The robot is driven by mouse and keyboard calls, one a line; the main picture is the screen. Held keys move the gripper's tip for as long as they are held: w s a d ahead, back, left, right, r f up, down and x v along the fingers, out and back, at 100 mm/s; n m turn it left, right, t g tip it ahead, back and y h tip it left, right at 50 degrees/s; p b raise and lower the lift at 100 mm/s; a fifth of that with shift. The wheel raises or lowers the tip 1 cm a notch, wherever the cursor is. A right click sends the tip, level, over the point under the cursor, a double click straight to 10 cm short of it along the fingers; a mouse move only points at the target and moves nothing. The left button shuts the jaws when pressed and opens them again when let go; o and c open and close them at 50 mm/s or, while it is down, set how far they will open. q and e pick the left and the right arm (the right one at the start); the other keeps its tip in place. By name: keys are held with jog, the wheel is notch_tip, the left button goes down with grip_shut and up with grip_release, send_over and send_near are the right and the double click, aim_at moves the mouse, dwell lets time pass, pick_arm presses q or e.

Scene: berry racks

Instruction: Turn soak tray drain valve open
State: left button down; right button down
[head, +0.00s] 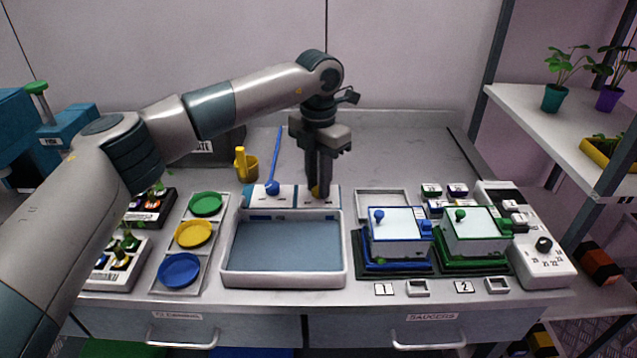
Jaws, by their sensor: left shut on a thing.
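The soak tray (228,262) is a white basin with blue-grey water, in the middle of the bench. A white and blue valve block (296,197) stands along its back edge. A blue valve with a long lever (276,160) standing up is on the block's left part. A yellow valve part (315,191) is on its right part, mostly hidden by my left gripper. My left gripper (322,192) points straight down and is shut on this yellow part. The lettering on the block is too small to read. My right gripper is not in view.
Green, yellow and blue saucers (193,233) sit left of the tray. Two lidded boxes, blue (398,222) and green (474,222), and a dial unit (543,262) stand to the right. A yellow cup (246,168) is behind. The bench's back right is clear.

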pick_arm(q)
jog(key=c, duration=1.6)
grip_release()
jog(key=shift+r, duration=0.1)
